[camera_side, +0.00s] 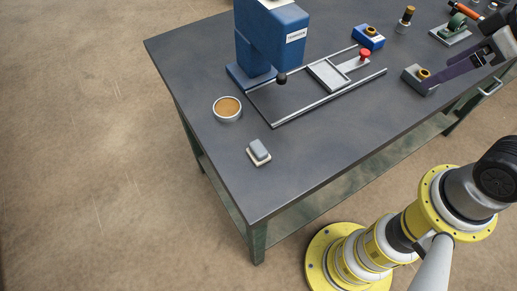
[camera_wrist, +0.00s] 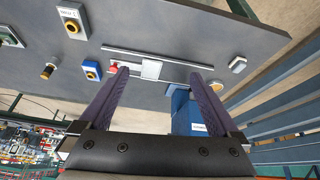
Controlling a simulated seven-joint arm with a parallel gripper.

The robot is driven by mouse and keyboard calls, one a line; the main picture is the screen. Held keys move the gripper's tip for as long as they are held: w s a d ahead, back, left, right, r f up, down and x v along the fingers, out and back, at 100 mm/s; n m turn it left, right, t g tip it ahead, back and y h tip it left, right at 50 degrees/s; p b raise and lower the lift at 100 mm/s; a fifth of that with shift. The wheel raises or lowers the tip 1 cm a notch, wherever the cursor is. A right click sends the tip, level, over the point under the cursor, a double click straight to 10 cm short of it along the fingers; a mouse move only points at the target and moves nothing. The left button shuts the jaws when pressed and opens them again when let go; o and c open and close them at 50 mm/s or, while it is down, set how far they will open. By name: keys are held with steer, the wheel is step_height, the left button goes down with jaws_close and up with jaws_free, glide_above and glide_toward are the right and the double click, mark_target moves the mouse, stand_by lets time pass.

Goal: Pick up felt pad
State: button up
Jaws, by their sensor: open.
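A small grey block with a pale layer under it (camera_side: 259,152) lies near the table's front left corner in the side view; it looks like the felt pad, though I cannot be sure. It also shows right of centre in the wrist view (camera_wrist: 237,64), apart from my gripper. My gripper (camera_side: 440,75) is at the right of the table in the side view, far from the pad. In the wrist view its two dark purple fingers (camera_wrist: 158,74) are wide apart with nothing held between them. In the side view the fingers partly overlap each other.
A round dish with orange-brown contents (camera_side: 227,108) stands behind the pad. A blue press (camera_side: 270,40) and a rail frame with a sliding plate and red knob (camera_side: 328,74) fill the table's middle. Brass-topped blocks (camera_side: 370,37) stand right. The table around the pad is clear.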

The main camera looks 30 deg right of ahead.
steer(key=w+a+r+n+g, duration=0.1)
steer(key=w+a+n+g, duration=0.1)
steer(key=w+a+n, duration=0.5)
steer(key=n+g, duration=0.3)
steer(key=n, duration=0.7)
glide_above(258, 147)
step_height(258, 147, down, 9)
step_height(258, 147, down, 14)
steer(key=shift+r, duration=0.15)
steer(key=c, duration=1.4)
steer(key=shift+c, duration=0.2)
steer(key=shift+r, duration=0.1)
